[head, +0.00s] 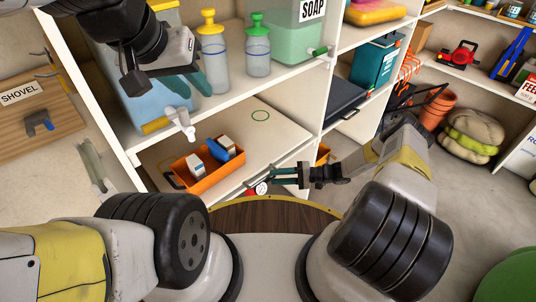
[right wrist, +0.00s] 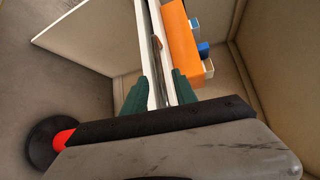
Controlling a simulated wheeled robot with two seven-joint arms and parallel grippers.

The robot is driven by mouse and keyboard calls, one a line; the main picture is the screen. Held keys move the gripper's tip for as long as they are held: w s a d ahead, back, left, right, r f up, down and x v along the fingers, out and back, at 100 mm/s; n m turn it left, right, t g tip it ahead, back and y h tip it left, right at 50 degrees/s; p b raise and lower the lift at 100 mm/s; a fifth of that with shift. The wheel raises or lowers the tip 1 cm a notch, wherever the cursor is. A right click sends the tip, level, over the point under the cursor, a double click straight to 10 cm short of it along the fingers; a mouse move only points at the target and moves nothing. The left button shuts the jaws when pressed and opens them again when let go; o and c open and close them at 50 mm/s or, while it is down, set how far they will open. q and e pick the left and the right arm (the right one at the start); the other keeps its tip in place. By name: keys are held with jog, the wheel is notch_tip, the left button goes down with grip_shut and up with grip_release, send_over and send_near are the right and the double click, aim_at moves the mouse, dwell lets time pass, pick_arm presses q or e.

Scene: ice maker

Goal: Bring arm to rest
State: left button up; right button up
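My left gripper (head: 198,82) is at the upper left of the head view, in front of the upper shelf and close to the light blue container (head: 150,108). A teal finger shows, but its opening is hard to make out. My right gripper (head: 277,176) is low in the middle of the head view, in front of the lower shelf, near an orange tray. In the right wrist view its two teal fingers (right wrist: 158,94) stand apart, with a white panel edge (right wrist: 150,45) showing beyond and between them. I cannot tell whether they touch it. No held object shows.
The orange tray (head: 208,184) holds blue and whitish items on the lower shelf. Soap bottles (head: 213,68) and a green soap container (head: 300,35) stand on the upper shelf. A shovel board (head: 35,105) hangs at left. Orange pots (head: 438,108) and sacks (head: 472,137) are at right; some floor is clear.

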jog(key=shift+d+r, duration=0.15)
jog(key=shift+d, duration=0.9)
jog(key=s+d+r+n+g+h, duration=0.1)
jog(key=d+r+h, duration=0.15)
jog(key=r, duration=0.85)
jog(key=d+r+n+h, duration=0.15)
jog(key=r+h, duration=0.25)
jog(key=r, duration=0.8)
jog(key=s+d+r+n+g+h, duration=0.1)
jog(key=d+r+n+h, duration=0.15)
jog(key=r, duration=0.85)
jog(key=s+d+r+m+t+h, duration=0.2)
jog(key=s+r+t+h, duration=0.3)
jog(key=s+r, duration=1.4)
jog(key=s+t, duration=0.1)
jog(key=t, duration=0.1)
jog(key=shift+d+t, duration=0.2)
jog(key=shift+t, duration=0.1)
